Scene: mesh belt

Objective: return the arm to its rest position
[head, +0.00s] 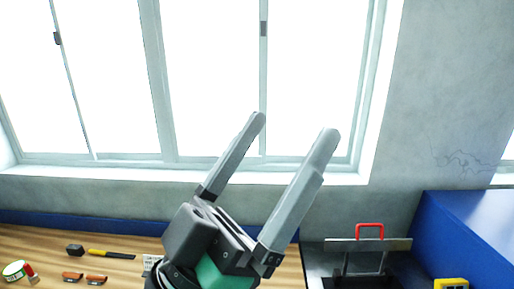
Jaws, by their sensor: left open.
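My left gripper (293,129) shows in the middle of the head view, with its two grey fingers pointing up and slightly right. The fingers are apart and nothing is between them. It is raised in front of the wall and window, above the wooden bench. My right gripper is not in view.
A wooden bench (45,238) at the lower left bears a yellow-handled tool (112,254), a dark block (75,250), orange-and-dark pieces (96,279) and a green-and-white roll (14,270). A red handle (369,226), a yellow item (451,284) and a blue surface (462,240) are right.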

